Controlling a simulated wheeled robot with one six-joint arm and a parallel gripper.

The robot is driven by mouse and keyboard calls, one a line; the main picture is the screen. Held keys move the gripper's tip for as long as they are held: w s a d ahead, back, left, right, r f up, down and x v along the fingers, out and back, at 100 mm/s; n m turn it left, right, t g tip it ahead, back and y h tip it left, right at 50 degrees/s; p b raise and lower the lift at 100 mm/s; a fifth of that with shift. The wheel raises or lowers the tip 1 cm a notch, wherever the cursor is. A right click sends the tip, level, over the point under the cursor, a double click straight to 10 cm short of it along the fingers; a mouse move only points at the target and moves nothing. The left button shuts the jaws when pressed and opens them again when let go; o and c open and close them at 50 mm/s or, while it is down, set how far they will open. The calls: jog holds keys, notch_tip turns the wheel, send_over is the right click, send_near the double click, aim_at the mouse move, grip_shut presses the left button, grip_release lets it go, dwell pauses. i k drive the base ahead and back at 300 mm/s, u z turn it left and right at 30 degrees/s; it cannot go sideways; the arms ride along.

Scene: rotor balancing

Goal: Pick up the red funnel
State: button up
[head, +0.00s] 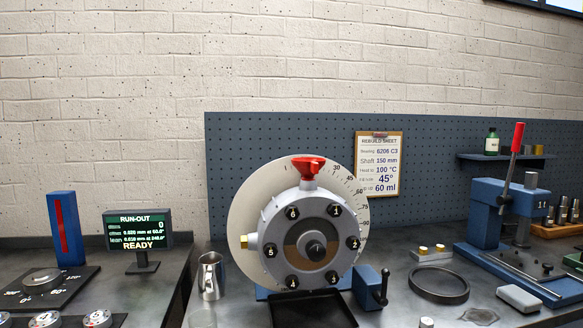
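The red funnel (308,167) sits upright on top of the round grey gear housing (268,222), in front of a pale dial disc with degree marks. Its wide mouth faces up and its narrow lower end meets the top of the housing. Nothing touches the funnel from the sides or above. My gripper is not in this view.
A metal jug (210,275) stands left of the housing and a black tray (312,310) lies in front. A run-out display (138,230) stands further left. A dark ring (438,285) and a blue press (503,215) with a red-handled lever are right. Pegboard stands behind.

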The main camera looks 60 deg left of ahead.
aim_at(309, 165)
jog(key=u, duration=0.75)
jog(key=i, duration=0.8)
jog(key=u, duration=0.9)
